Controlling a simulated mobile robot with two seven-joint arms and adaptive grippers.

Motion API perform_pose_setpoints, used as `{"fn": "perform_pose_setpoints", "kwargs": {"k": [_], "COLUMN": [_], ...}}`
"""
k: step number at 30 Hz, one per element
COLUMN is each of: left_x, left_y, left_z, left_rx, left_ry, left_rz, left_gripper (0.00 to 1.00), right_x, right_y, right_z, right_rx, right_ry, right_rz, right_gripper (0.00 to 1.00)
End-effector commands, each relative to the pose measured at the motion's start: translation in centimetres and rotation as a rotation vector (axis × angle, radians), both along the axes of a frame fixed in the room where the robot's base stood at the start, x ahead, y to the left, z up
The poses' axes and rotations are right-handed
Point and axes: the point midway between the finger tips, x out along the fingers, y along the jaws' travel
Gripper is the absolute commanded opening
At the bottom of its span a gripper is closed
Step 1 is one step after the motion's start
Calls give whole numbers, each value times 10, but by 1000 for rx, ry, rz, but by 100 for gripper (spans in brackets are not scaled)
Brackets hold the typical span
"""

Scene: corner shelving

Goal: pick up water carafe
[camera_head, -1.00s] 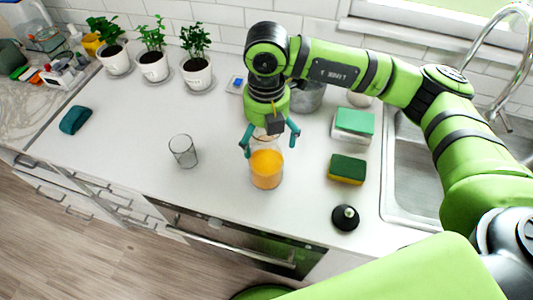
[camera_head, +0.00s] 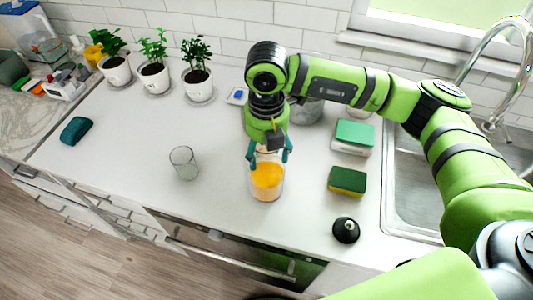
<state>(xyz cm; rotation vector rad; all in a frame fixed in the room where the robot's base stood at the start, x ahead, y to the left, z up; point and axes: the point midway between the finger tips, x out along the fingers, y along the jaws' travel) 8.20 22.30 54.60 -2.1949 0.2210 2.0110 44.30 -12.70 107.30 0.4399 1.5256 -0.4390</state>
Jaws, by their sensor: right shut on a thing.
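The carafe (camera_head: 267,182) is a clear glass vessel with orange liquid in its lower part. It stands upright on the white counter, near the front edge. My right gripper (camera_head: 269,155) comes down from above and is shut on the upper part of the carafe, one teal finger on each side. The gripper partly hides the carafe's neck and top. My left gripper does not show in the head view.
An empty glass (camera_head: 184,162) stands left of the carafe. To the right are a green and yellow sponge (camera_head: 347,181), a black round stopper (camera_head: 346,230) and a stacked green-topped sponge (camera_head: 354,134). Potted plants (camera_head: 197,83) line the wall. A sink (camera_head: 410,190) lies at right.

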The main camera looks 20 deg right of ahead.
Motion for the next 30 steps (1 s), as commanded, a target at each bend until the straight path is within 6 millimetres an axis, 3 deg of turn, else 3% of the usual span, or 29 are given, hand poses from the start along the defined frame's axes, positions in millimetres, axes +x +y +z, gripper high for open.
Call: {"fn": "perform_pose_setpoints", "kwargs": {"k": [8,16,30], "left_x": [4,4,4], "left_y": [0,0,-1], "left_z": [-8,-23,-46], "left_rx": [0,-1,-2], "left_ry": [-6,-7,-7], "left_rz": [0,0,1], "left_gripper": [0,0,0], "right_x": [1,1,-33], "right_y": [1,1,-40], "right_z": [12,38,69], "right_rx": [1,3,1], "right_ry": [-3,-7,-6], "right_rz": [0,1,-2], "right_gripper": [9,9,9]}}
